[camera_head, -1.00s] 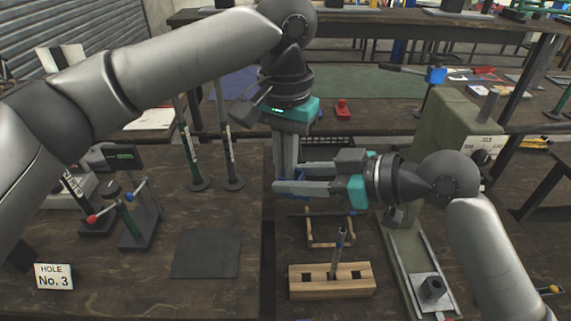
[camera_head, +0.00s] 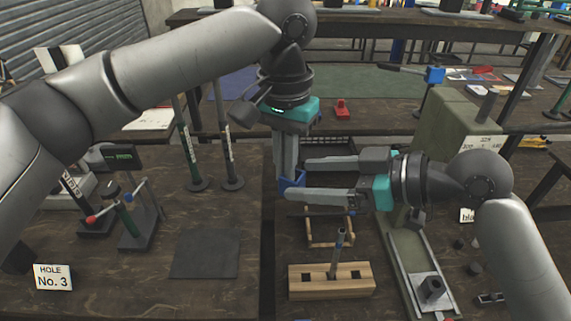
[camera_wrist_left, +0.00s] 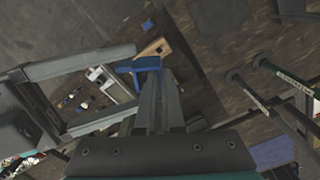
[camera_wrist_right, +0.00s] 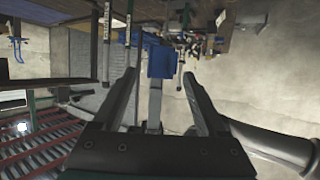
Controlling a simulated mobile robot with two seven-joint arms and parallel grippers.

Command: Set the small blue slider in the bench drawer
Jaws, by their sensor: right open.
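The small blue slider (camera_head: 291,183) is at the tips of my left gripper (camera_head: 288,165), above the gap right of the left bench. The left fingers are close together on it. The slider also shows at the fingertips in the left wrist view (camera_wrist_left: 138,65) and, between the right fingers, in the right wrist view (camera_wrist_right: 161,62). My right gripper (camera_head: 297,178) is open, its fingers spread either side of the slider with visible gaps. In the left wrist view, a pale-edged box-like area (camera_wrist_left: 100,90) holds small white and blue items; I cannot tell whether it is the bench drawer.
A wooden block (camera_head: 355,279) with a pin stands below the grippers, with a small wooden frame (camera_head: 312,236) behind it. A green press (camera_head: 445,135) stands at the right. A dark mat (camera_head: 205,254) lies on the left bench near the sign (camera_head: 53,277).

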